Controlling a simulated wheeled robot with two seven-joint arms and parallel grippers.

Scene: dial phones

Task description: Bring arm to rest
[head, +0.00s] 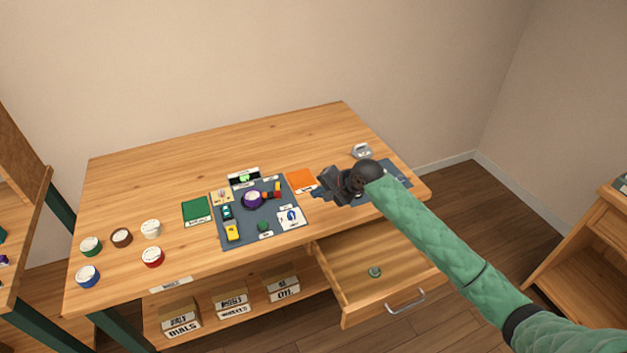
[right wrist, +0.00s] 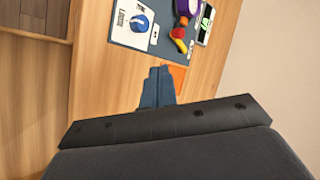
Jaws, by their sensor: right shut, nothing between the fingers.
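My right arm (head: 440,235), in a green quilted sleeve, reaches in from the lower right over the wooden table (head: 130,190). Its dark gripper (head: 319,191) is above the table, beside the orange square (head: 301,180) and the right edge of the grey mat (head: 250,242). The right gripper is shut and empty; its closed fingers (right wrist: 158,80) also show in the right wrist view. My left gripper is not in view.
A purple round item (head: 252,199) and small toy-like parts lie on the mat. Several coloured round pots stand at left, including a red one (head: 153,257). An open drawer (head: 350,285) juts out below the arm, with a small green item (head: 374,271) inside.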

